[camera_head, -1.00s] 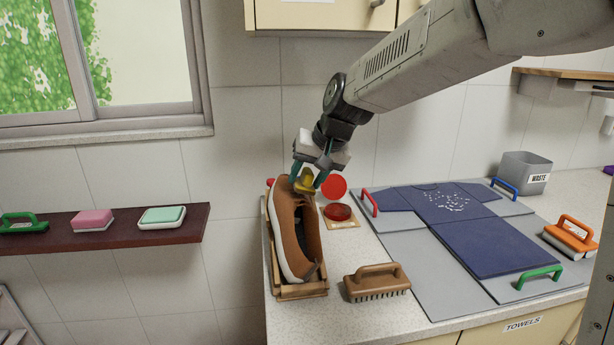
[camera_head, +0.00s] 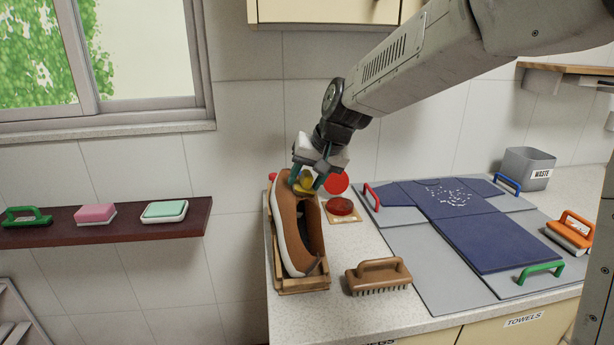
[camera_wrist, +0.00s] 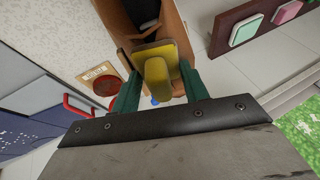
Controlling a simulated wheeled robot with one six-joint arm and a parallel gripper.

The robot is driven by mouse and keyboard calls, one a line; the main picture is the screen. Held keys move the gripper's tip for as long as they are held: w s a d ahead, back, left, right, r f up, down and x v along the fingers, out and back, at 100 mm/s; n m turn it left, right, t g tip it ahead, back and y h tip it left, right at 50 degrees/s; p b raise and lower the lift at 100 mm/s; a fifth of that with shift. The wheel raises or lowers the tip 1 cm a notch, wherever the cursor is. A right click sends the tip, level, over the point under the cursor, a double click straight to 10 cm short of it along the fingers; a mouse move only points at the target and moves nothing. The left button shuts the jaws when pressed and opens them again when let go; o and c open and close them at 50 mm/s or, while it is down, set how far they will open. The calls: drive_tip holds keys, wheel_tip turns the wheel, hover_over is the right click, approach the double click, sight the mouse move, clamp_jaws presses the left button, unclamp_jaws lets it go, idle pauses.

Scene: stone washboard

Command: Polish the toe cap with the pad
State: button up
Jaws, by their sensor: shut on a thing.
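A brown shoe (camera_head: 291,238) with a white sole lies in a wooden holder (camera_head: 302,288) at the counter's left end, its toe toward the back. My gripper (camera_head: 307,184) is over the toe end and shut on a yellow pad (camera_head: 305,182). In the wrist view the pad (camera_wrist: 157,75) sits between the green fingers of my gripper (camera_wrist: 158,92), with its yellow grip toward me. The pad lies at the toe of the shoe (camera_wrist: 166,18); it hides much of the toe cap. I cannot tell for sure whether it touches.
A red tin (camera_head: 340,206) with its red lid (camera_head: 337,183) stands just right of the shoe. A brown brush (camera_head: 379,276) lies in front on the right. A folding board (camera_head: 415,255) with a blue shirt (camera_head: 490,240) covers the counter's right. A dark shelf (camera_head: 110,232) holds pads at left.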

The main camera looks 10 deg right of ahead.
drive_tip(key=shift+f, duration=0.1)
drive_tip(key=shift+w+a, duration=0.15)
drive_tip(key=shift+w, duration=0.8)
drive_tip(key=shift+w+a, duration=0.1)
drive_tip(key=shift+w, duration=0.8)
drive_tip(key=shift+w+a, duration=0.2)
drive_tip(key=shift+w, duration=1.05)
drive_tip(key=shift+w+a, duration=0.2)
drive_tip(key=shift+w, duration=1.25)
drive_tip(key=shift+s+d+f, duration=0.1)
drive_tip(key=shift+s+d, duration=0.1)
drive_tip(key=shift+s, duration=1.35)
drive_tip(key=shift+s+d+r, duration=0.1)
drive_tip(key=shift+s+d, duration=0.1)
drive_tip(key=shift+s, duration=1.3)
drive_tip(key=shift+s+d+f, duration=0.1)
drive_tip(key=shift+s+d, duration=0.1)
drive_tip(key=shift+s, duration=1.35)
wheel_tip(320, 180, up, 6)
drive_tip(key=d, duration=0.2)
drive_tip(key=shift+w, duration=0.1)
